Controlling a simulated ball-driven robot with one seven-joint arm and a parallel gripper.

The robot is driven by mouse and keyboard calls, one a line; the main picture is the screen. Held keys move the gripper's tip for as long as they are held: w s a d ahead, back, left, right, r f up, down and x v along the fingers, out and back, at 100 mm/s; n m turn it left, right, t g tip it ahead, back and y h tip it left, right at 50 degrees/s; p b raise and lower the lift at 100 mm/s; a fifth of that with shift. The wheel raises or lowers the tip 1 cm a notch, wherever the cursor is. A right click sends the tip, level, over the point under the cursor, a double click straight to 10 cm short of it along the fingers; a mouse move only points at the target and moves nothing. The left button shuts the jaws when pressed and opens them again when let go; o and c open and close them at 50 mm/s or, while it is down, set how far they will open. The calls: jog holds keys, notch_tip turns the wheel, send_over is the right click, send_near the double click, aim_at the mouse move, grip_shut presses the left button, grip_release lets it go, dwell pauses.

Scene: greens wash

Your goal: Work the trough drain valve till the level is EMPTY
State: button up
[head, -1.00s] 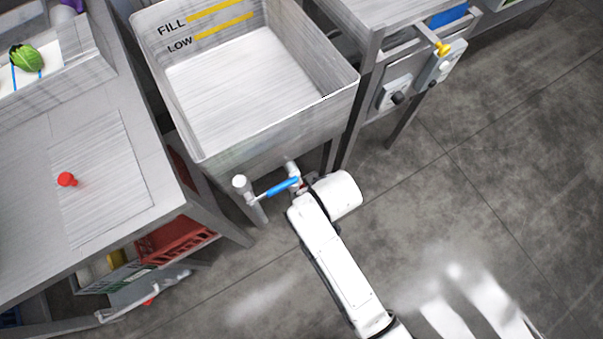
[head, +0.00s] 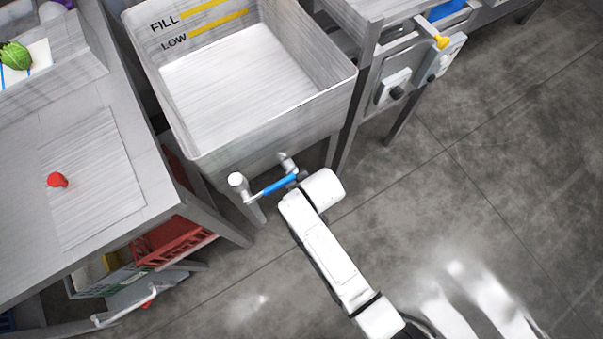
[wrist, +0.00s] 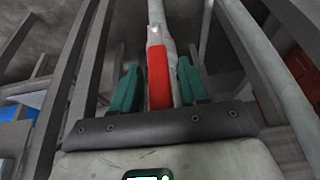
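The trough (head: 265,130) is grey metal with FILL and LOW marks beside yellow bands on its inner wall. Its pale bottom lies below the LOW band; I cannot tell whether shallow water covers it. Below its front wall, a blue handle (head: 280,185) spans between pale pipe fittings. My gripper (wrist: 160,90) is at the valve below the trough's front. In the wrist view, its green fingers stand on either side of a red lever (wrist: 159,75), with narrow gaps visible. The head view hides the fingers and red lever behind my wrist.
A metal table (head: 120,215) stands left, with a red knob-like item (head: 57,180) on it and a red crate (head: 170,245) beneath. A bench with a control box (head: 440,58) stands right. Grey floor (head: 480,200) is open at right.

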grip_shut()
